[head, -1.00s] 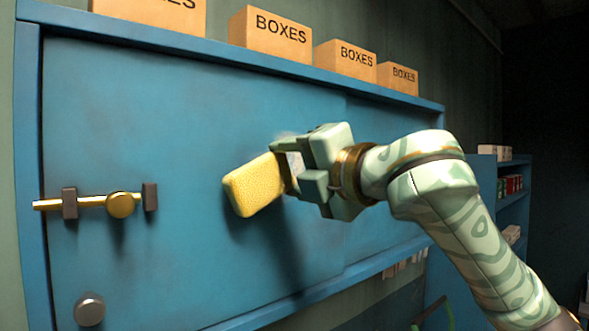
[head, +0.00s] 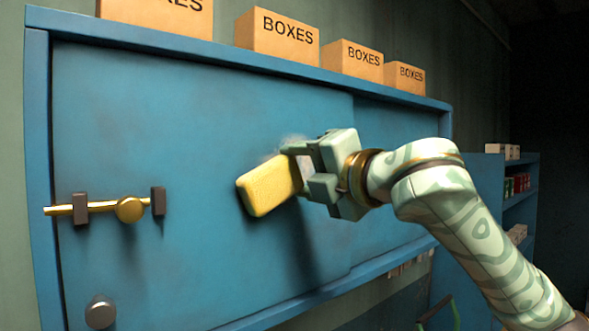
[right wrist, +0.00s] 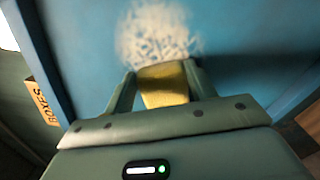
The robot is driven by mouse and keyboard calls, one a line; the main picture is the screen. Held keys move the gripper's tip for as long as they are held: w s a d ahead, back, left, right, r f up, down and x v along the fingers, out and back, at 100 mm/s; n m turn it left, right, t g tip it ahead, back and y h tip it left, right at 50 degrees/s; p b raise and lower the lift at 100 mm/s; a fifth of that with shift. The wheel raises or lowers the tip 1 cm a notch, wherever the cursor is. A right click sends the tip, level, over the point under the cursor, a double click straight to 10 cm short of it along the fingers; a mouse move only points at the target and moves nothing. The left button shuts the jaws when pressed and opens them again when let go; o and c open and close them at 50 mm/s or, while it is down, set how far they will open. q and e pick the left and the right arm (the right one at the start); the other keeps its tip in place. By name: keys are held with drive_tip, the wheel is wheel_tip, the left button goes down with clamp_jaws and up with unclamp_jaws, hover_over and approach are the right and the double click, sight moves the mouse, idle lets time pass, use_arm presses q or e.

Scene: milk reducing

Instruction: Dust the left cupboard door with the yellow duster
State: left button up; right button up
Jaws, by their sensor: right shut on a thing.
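The yellow duster (head: 269,187) is a soft, rounded block held in my right gripper (head: 299,171). That gripper is shut on it, and the duster also shows between the fingers in the right wrist view (right wrist: 163,87). The duster is in front of the blue left cupboard door (head: 190,120), right of its middle; I cannot tell whether it touches. A whitish dusty patch (right wrist: 157,32) lies on the door just beyond the duster in the right wrist view. In the head view the gripper mostly hides it. My left gripper is not in view.
A brass bolt (head: 129,209) and a round knob (head: 100,312) stick out at the door's left. Several cardboard boxes (head: 277,36) stand on top of the cupboard. A blue shelf unit (head: 483,185) with small goods is at the right.

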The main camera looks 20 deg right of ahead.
drive_tip(key=d, duration=0.1)
drive_tip(key=w+d+p, duration=0.1)
drive_tip(key=d, duration=0.3)
drive_tip(key=shift+w+p, duration=0.35)
drive_tip(key=shift+w, duration=0.05)
drive_tip(key=shift+w+d+p, duration=1.2)
drive_tip(key=shift+d+p, duration=0.5)
drive_tip(key=shift+d, duration=1.5)
drive_tip(key=shift+s+a+r+p, duration=0.25)
drive_tip(key=shift+s+a, duration=0.55)
drive_tip(key=shift+a, duration=1.35)
drive_tip(key=shift+s+a+r+p, duration=0.25)
drive_tip(key=shift+s+a, duration=0.5)
drive_tip(key=shift+a, duration=1.45)
drive_tip(key=shift+s+a+r+p, duration=0.1)
drive_tip(key=shift+s+a+r, duration=0.5)
drive_tip(key=shift+a, duration=1.55)
drive_tip(key=w+d+r, duration=0.1)
drive_tip(key=w+d, duration=0.3)
drive_tip(key=d, duration=0.9)
drive_tip(key=shift+w, duration=0.15)
